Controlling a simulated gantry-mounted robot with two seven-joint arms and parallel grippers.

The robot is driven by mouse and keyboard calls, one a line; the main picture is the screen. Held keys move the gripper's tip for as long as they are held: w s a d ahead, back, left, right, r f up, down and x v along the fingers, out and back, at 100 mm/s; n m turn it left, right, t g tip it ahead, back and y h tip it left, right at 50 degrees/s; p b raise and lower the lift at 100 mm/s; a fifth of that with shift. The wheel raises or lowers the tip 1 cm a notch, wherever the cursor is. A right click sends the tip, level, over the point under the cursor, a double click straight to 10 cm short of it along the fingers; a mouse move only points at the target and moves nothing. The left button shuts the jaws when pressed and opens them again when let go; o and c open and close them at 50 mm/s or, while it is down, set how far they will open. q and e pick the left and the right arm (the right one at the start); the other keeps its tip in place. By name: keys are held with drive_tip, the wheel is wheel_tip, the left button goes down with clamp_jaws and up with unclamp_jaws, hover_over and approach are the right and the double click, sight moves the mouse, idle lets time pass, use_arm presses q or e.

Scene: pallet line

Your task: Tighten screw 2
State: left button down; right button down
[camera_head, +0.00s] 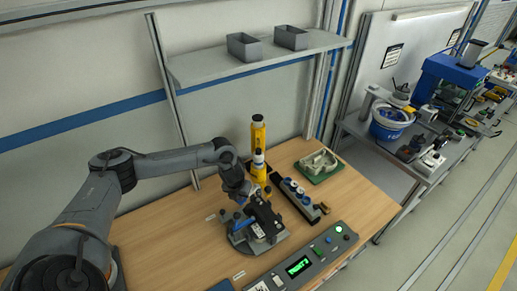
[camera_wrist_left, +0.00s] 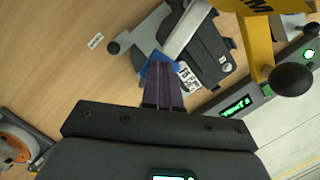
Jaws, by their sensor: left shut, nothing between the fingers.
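My left gripper (camera_head: 243,197) hangs over the black and grey fixture (camera_head: 266,222) on the wooden bench. In the left wrist view its two dark fingers (camera_wrist_left: 164,66) lie together, shut and empty. Their tips overlap the fixture (camera_wrist_left: 205,52) and a blue part (camera_wrist_left: 158,66) in that view; I cannot tell whether they touch. The fixture has a black block, a round grey base and a white label. No single screw, and no number 2, can be made out; the fingers hide part of the fixture. My right gripper is not in view.
A control box (camera_head: 312,258) with a green display stands at the bench's front edge. A dark rack (camera_head: 297,197) and a green board with a metal part (camera_head: 320,165) lie to the right. The bench's left side is mostly clear.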

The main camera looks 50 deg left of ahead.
use_arm(q)
drive_tip(key=shift+w+a+p+v, duration=0.1)
drive_tip(key=shift+w+p+v, duration=0.05)
drive_tip(key=shift+p+v, duration=0.55)
drive_tip(key=shift+w+a+p+v, duration=0.15)
drive_tip(key=shift+p+v, duration=0.35)
drive_tip(key=shift+v, duration=0.4)
drive_tip(key=shift+w+a+p+v, duration=0.1)
drive_tip(key=shift+w+p+v, duration=0.05)
drive_tip(key=shift+p+v, duration=0.55)
drive_tip(key=shift+d+r, duration=0.1)
drive_tip(key=shift+r, duration=0.05)
